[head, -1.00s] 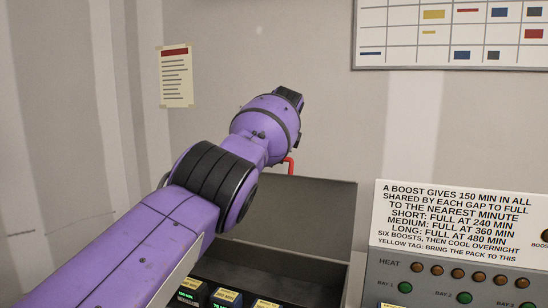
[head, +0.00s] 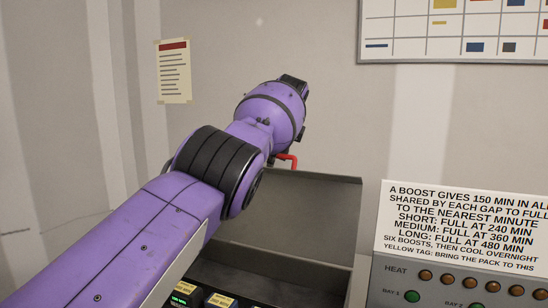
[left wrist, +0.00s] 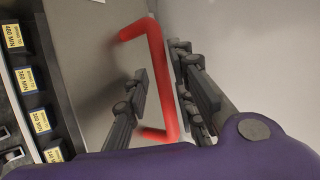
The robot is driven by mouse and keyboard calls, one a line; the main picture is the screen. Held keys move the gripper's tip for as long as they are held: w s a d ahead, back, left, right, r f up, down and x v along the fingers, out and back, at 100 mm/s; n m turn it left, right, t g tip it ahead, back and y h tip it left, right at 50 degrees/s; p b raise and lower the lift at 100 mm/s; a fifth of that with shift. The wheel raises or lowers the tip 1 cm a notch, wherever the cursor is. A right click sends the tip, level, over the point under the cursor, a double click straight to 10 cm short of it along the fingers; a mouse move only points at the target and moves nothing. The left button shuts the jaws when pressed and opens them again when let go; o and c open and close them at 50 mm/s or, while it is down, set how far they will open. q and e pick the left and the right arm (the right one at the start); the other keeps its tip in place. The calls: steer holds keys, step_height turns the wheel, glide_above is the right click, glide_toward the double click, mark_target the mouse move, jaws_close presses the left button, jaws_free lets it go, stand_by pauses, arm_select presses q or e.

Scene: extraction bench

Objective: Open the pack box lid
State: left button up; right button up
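The pack box lid (head: 315,215) is dark grey and stands raised at the back of the box, its inner face towards me in the head view. Its red handle (head: 287,160) shows at the top edge, partly behind my left wrist. In the left wrist view the red handle (left wrist: 158,60) lies between the two fingers of my left gripper (left wrist: 163,82). The fingers are apart, with a gap beside the bar, so they look open around it. In the head view my purple arm hides the fingers. My right gripper is not in view.
Packs with yellow labels (left wrist: 25,79) sit in the box beneath the lid. A grey panel (head: 440,285) with lamps and a printed sign (head: 460,225) stands to the right. A wall lies behind the lid; a notice (head: 173,75) hangs on it.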

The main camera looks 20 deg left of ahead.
arm_select(q)
steer(key=shift+v, duration=0.95)
steer(key=v, duration=1)
steer(key=shift+r, duration=0.1)
